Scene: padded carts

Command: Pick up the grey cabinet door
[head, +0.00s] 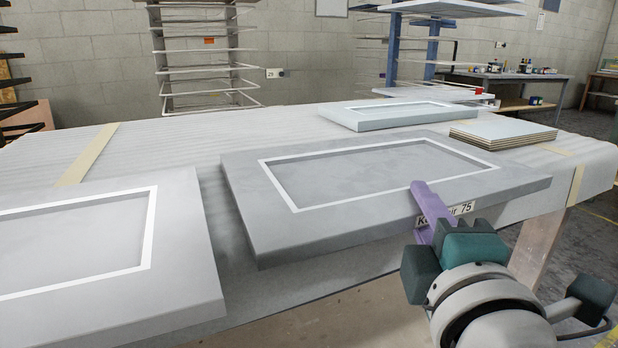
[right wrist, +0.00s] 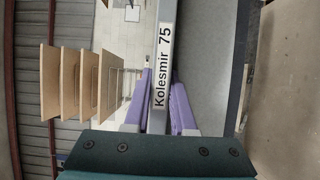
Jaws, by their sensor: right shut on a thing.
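The grey cabinet door (head: 375,160), with a white line around its recessed panel, lies across the front part of the padded cart (head: 130,133). Its near edge reaches past the cart's edge. A "Kolesmir 75" label is on that edge and also shows on the door in the right wrist view (right wrist: 165,62). My right gripper (head: 430,205) is shut on the near edge, beside the label, with one purple finger over the top face. In the right wrist view the gripper's fingers (right wrist: 160,100) stand on both sides of the edge. My left gripper is not in view.
A paler grey door (head: 185,250) lies at the left, close to the held one. A light blue-grey door (head: 400,115) and stacked panels (head: 503,131) lie behind. Racks (head: 205,65) and a workbench (head: 510,78) stand beyond the cart.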

